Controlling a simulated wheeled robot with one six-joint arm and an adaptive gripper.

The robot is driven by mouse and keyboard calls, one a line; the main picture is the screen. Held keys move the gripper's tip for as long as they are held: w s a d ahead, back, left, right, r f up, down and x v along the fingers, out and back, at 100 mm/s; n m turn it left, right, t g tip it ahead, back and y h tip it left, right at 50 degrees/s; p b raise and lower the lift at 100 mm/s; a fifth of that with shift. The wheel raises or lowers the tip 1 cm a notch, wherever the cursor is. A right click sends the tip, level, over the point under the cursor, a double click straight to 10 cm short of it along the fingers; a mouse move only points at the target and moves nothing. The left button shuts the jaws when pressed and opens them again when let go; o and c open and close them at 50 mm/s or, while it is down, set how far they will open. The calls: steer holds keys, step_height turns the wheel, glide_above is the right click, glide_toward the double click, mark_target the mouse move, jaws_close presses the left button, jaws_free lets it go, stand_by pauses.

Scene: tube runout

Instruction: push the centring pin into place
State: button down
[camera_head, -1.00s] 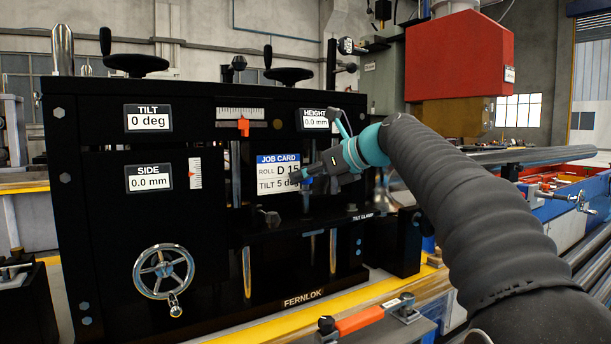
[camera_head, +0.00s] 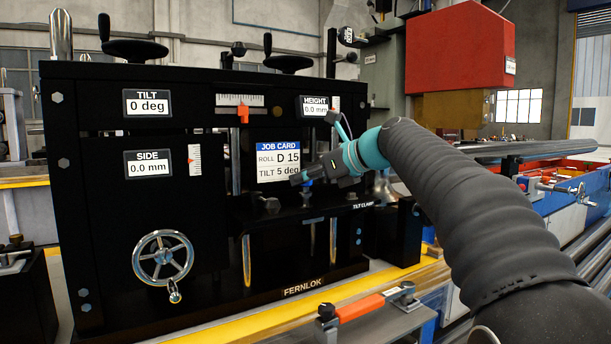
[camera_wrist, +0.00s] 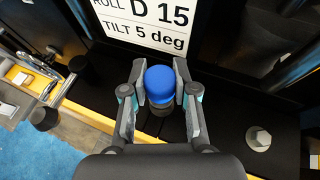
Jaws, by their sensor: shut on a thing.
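A blue-capped pin (camera_wrist: 160,82), which looks like the centring pin, stands between my fingers in the wrist view. Its dark lower part shows just under the cap and its lower end is hidden. My gripper (camera_wrist: 161,70) is shut on it, one finger on each side. In the head view my gripper (camera_head: 297,179) is in front of the black FERNLOK machine (camera_head: 105,230), at the lower right edge of the job card (camera_head: 278,162). The card reads roll D 15, tilt 5 deg.
A hex bolt (camera_wrist: 258,138) is on the black surface right of my gripper. A handwheel (camera_head: 163,258) is lower left, an orange-handled clamp (camera_head: 360,307) in front.

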steer(key=shift+f+b, duration=0.5)
steer(key=shift+f, duration=0.55)
steer(key=c, duration=0.8)
jaws_free()
steer(key=v, duration=1.2)
steer(key=shift+f, duration=0.1)
